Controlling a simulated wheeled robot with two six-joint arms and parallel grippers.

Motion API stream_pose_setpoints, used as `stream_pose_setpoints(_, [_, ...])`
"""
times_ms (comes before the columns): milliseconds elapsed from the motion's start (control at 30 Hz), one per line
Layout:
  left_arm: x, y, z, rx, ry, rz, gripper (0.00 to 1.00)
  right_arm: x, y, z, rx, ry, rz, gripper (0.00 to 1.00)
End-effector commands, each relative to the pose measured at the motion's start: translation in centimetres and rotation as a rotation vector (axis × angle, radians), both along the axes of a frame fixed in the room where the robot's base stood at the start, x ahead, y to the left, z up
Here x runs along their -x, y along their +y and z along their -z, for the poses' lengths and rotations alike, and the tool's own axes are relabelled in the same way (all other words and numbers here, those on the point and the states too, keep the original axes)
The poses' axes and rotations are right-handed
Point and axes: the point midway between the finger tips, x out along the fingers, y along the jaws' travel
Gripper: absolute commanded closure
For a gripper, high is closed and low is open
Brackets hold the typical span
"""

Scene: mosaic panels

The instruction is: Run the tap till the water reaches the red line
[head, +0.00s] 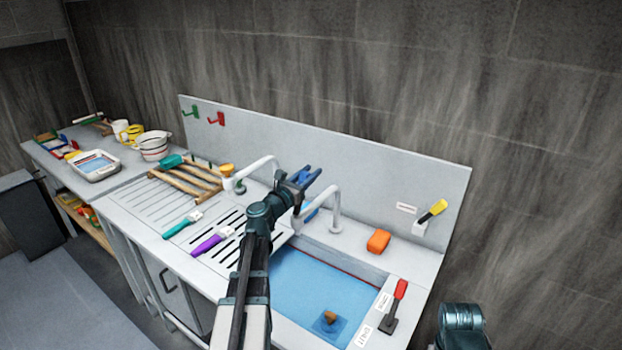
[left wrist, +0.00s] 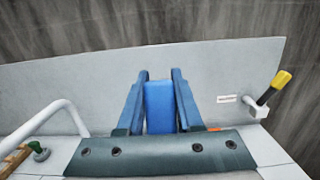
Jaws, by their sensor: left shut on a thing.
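The sink basin holds blue water (head: 315,285), and a red line (head: 345,262) runs along its back wall near the water's edge. The white curved tap (head: 334,208) stands behind the basin; my left arm partly hides it. My left gripper (head: 304,179) is raised near the spout. In the left wrist view its fingers are shut on a blue block-shaped thing (left wrist: 159,106); I cannot tell what this is. A yellow-handled lever (head: 433,210) is on the back panel, also in the left wrist view (left wrist: 274,87). My right gripper is not in view.
A red-handled lever (head: 397,300) with labels stands at the basin's right edge. An orange block (head: 378,241) sits behind the basin. Green (head: 183,225) and purple (head: 212,240) brushes lie on the drainer. Another white tap (head: 255,169) and a wooden rack (head: 188,181) stand to the left.

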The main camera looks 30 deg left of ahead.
Motion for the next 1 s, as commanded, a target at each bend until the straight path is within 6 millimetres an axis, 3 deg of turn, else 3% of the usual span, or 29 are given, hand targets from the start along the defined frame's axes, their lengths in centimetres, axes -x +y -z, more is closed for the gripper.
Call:
stream_pose_setpoints(33, [0.4,0.0,0.5,0.006,-0.034,0.0,1.0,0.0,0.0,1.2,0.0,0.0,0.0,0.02])
stream_pose_setpoints(300, [2.2,0.1,-0.6,0.018,-0.208,0.0,1.0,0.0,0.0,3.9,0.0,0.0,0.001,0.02])
stream_pose_setpoints(767, [2.8,0.2,-1.4,0.018,-0.262,-0.002,1.0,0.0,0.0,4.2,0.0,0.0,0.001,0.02])
stream_pose_setpoints(800, [2.8,0.2,-1.4,0.018,-0.262,-0.002,0.63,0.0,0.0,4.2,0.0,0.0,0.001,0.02])
stream_pose_setpoints(967, [2.8,0.2,-1.4,0.019,-0.262,-0.002,0.35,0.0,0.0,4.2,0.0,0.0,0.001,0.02])
stream_pose_setpoints(1000, [2.8,0.2,-1.4,0.019,-0.262,-0.002,0.35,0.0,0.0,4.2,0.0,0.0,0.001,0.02])
